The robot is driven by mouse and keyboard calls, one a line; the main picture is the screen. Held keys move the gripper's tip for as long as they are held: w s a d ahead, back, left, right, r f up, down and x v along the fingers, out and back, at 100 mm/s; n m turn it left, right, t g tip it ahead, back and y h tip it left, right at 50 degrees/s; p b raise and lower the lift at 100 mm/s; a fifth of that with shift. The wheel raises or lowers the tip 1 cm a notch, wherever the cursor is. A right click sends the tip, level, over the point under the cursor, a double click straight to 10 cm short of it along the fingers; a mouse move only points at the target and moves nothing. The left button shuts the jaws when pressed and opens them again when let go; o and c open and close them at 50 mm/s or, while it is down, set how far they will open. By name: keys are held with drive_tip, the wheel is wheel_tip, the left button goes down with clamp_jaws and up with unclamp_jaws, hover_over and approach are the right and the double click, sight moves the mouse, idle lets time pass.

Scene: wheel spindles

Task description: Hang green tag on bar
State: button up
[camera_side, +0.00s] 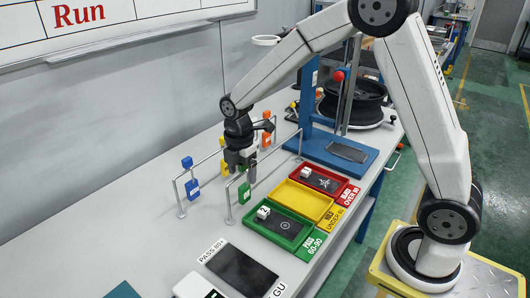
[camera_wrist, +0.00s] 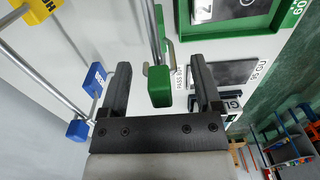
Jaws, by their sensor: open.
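The green tag (camera_side: 244,193) is at the near end of the right-hand bar (camera_side: 281,146) in the side view and appears to hang from it. My gripper (camera_side: 241,176) is just above it, fingers pointing down, and covers its upper part there. In the wrist view, the tag's green block (camera_wrist: 160,87) lies between the two open fingers of my gripper (camera_wrist: 160,68), with gaps on both sides. The bar (camera_wrist: 151,30) runs away behind the block. Whether the tag's loop is around the bar cannot be told.
A blue tag (camera_side: 192,189) hangs on the left-hand bar (camera_side: 200,162), with yellow (camera_side: 224,168) and orange (camera_side: 266,141) tags farther back. Green (camera_side: 275,228), yellow (camera_side: 302,201) and red (camera_side: 328,180) trays stand to the right.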

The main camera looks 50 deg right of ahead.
drive_tip(key=shift+w+r, duration=0.1)
drive_tip(key=shift+r, duration=3.8)
drive_tip(key=s+f+m+t, duration=0.1)
drive_tip(key=s+f+m, duration=0.3)
drive_tip(key=s+m, duration=0.3)
drive_tip(key=s+d+f+m+t, duration=0.1)
drive_tip(key=s+f+m, duration=0.3)
drive_tip(key=s+m, duration=0.4)
drive_tip(key=m, duration=0.3)
drive_tip(key=shift+t, duration=0.4)
